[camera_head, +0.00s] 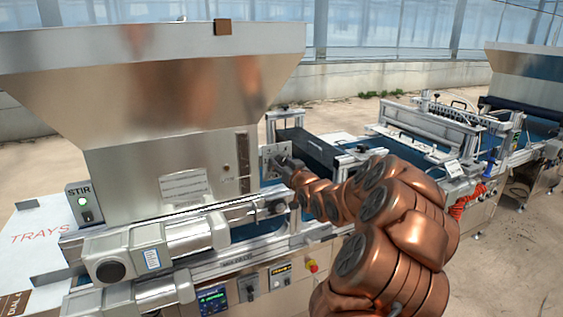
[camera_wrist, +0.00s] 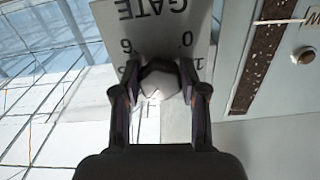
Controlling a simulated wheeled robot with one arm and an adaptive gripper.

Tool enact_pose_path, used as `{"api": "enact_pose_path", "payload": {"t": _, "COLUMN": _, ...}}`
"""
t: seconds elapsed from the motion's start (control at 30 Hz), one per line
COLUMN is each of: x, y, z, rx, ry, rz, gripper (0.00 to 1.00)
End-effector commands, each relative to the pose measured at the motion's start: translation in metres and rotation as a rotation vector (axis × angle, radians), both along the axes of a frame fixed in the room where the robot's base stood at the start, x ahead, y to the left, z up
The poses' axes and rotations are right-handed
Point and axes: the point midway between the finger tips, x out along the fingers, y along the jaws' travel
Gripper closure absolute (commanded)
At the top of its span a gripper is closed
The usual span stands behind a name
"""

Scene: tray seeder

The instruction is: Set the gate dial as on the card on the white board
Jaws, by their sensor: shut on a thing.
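The gate dial's plate (camera_wrist: 150,30) is pale, with GATE and several digits upside down in the wrist view; in the head view the plate (camera_head: 271,151) is small, beside the hopper. The fingers and knob hide part of the scale, and I cannot tell which digit the knob points at. In the head view my gripper (camera_head: 288,168) is at the plate. A brown card (camera_head: 14,304) reading DIAL and a cut-off mark lies at the lower left.
The steel hopper (camera_head: 170,90) stands left of my arm, with a STIR switch box (camera_head: 83,203) showing a green light. A white board (camera_head: 40,235) reads TRAYS in red. Cylinders (camera_head: 150,250) and a rail run below the hopper. A conveyor continues to the right.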

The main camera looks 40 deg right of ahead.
Motion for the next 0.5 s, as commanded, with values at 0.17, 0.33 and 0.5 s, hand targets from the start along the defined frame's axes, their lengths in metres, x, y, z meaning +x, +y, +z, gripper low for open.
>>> {"api": "enact_pose_path", "payload": {"t": 0.17, "x": -0.0003, "y": -0.0005, "z": 0.0005, "rx": 0.069, "ry": -0.025, "rz": -0.002, "gripper": 0.93}}
{"api": "enact_pose_path", "payload": {"t": 0.33, "x": -0.0003, "y": -0.0005, "z": -0.0001, "rx": 0.101, "ry": -0.035, "rz": -0.002, "gripper": 0.93}}
{"api": "enact_pose_path", "payload": {"t": 0.5, "x": -0.0004, "y": -0.0005, "z": -0.0004, "rx": 0.112, "ry": -0.038, "rz": -0.002, "gripper": 0.93}}
